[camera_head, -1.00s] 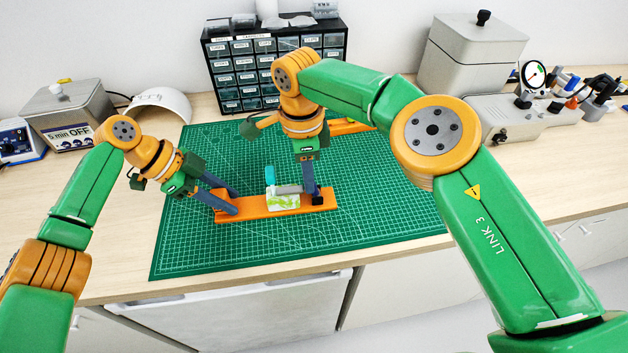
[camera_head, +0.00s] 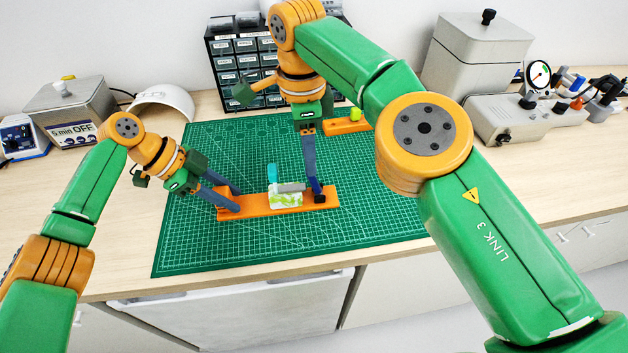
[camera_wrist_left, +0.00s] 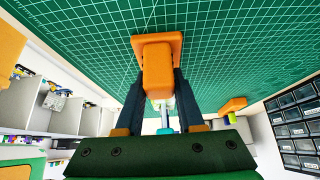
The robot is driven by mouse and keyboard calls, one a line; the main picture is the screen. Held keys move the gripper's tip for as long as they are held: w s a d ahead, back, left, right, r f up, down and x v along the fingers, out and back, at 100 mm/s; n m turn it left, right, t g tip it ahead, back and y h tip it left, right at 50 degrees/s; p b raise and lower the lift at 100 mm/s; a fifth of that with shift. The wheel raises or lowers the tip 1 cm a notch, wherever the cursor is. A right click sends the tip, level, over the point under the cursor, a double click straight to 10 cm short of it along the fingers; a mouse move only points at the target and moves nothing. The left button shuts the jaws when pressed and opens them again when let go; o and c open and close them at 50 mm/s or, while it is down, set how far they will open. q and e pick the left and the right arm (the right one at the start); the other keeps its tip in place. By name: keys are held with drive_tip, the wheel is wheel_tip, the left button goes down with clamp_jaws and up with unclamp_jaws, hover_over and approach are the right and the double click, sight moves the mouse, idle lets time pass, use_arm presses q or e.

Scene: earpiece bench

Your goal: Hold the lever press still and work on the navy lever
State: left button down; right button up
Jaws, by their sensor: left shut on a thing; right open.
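The lever press (camera_head: 233,212) is a long orange base on the green mat, with a white and green block (camera_head: 285,200), a teal upright piece (camera_head: 271,174) and a grey bar (camera_head: 291,187). My left gripper (camera_head: 236,199) is shut on the base's left end; the left wrist view shows the orange end block (camera_wrist_left: 158,72) between its fingers. My right gripper (camera_head: 313,186) is open and points down at the base's right end, by a small dark piece (camera_head: 320,198). The navy lever is hard to tell from the dark blue fingers there. Contact cannot be told.
A second orange piece (camera_head: 345,127) with a yellow-green knob (camera_head: 355,114) lies at the mat's back, behind my right gripper. A drawer cabinet (camera_head: 228,75) stands behind it. The green mat (camera_head: 375,205) is clear to the right and in front.

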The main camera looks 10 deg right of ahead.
use_arm(q)
drive_tip(key=c, duration=0.8)
unclamp_jaws()
drive_tip(key=shift+c, duration=0.2)
drive_tip(key=o, duration=0.4)
drive_tip(key=shift+w+f, duration=0.1)
use_arm(e)
drive_tip(key=shift+w, duration=0.15)
